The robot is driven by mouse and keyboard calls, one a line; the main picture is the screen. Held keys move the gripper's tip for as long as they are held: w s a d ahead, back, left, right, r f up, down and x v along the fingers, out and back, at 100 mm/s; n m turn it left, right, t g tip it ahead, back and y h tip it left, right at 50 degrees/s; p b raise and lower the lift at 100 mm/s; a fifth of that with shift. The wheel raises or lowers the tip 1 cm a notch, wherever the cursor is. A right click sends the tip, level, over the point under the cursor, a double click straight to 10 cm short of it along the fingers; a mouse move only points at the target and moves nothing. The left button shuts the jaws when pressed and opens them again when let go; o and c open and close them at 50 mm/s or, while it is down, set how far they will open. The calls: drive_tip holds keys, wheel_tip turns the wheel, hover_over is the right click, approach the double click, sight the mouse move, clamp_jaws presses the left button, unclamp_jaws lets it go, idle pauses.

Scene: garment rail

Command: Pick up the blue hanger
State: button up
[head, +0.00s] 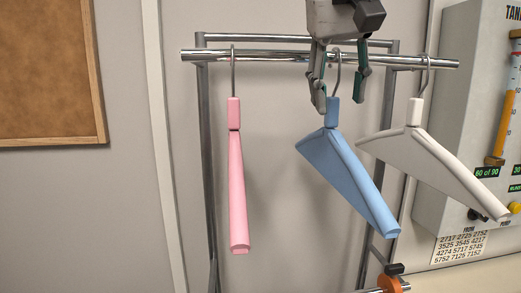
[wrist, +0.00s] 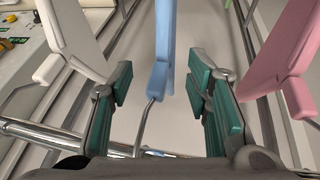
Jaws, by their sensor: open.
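The blue hanger (head: 346,176) hangs by its metal hook from the chrome rail (head: 270,56), between a pink hanger (head: 237,185) and a white hanger (head: 432,160). My gripper (head: 340,105) is open and points down over the blue hanger's neck, one finger on each side. In the wrist view the blue hanger's neck (wrist: 158,80) and hook lie between the spread fingers (wrist: 160,88), with a gap to each finger. The hook's top is partly covered by my gripper in the head view.
In the wrist view the white hanger (wrist: 72,40) is close to the left finger and the pink hanger (wrist: 287,55) is beyond the right finger. A grey panel with gauges (head: 470,110) stands at the right. A cork board (head: 48,75) is on the wall at the left.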

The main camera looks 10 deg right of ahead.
sight(337, 133)
drive_tip(key=shift+s+x, duration=0.15)
drive_tip(key=shift+x, duration=1.6)
drive_tip(key=shift+s+x, duration=0.1)
drive_tip(key=shift+x, duration=1.65)
drive_tip(key=shift+a+f, duration=0.1)
drive_tip(key=shift+f, duration=0.05)
clamp_jaws()
